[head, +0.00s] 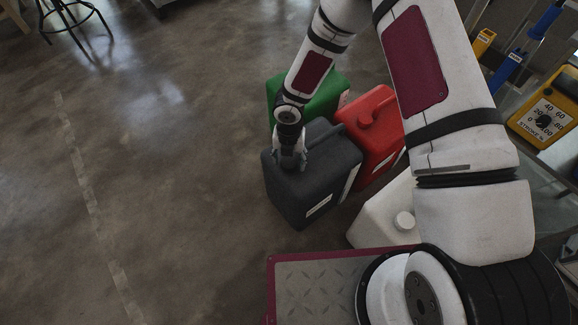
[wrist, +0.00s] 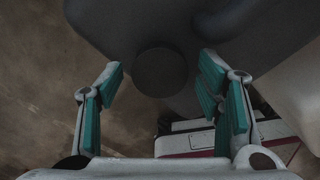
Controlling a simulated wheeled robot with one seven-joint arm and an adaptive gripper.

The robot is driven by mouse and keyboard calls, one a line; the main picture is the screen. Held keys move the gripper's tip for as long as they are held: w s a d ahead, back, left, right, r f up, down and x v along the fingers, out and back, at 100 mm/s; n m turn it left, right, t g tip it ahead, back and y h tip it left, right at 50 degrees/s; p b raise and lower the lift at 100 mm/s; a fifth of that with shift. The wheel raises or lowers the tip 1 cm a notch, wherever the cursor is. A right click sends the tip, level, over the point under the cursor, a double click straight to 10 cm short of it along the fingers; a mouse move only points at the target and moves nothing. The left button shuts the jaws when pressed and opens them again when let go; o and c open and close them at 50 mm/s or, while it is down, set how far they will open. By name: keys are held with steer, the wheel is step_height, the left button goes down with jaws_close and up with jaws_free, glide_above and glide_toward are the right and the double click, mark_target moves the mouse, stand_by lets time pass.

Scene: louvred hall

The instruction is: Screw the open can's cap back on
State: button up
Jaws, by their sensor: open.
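A dark grey can (head: 315,185) stands upright on the floor, with my gripper (head: 290,162) at its top, near the left end. In the wrist view my gripper (wrist: 160,66) is open. A dark round cap or mouth (wrist: 160,73) on the grey can lies between and slightly beyond the teal-padded fingers, with gaps on both sides. I cannot tell whether it is a fitted cap or an open mouth. A green can (head: 330,97), a red can (head: 375,135) and a white can (head: 378,222) stand close by. The white can has a round white cap (head: 404,221). The green can's top is partly hidden by my arm.
The cans stand close together. A yellow box with a numbered dial (head: 546,108) is at the right, near blue-handled tools (head: 507,72). A stool (head: 72,18) stands at the far upper left. The concrete floor at left (head: 160,170) is clear.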

steer(key=shift+r, duration=0.1)
steer(key=shift+f+b, duration=0.65)
steer(key=shift+f, duration=0.3)
steer(key=shift+c, duration=0.2)
jaws_close()
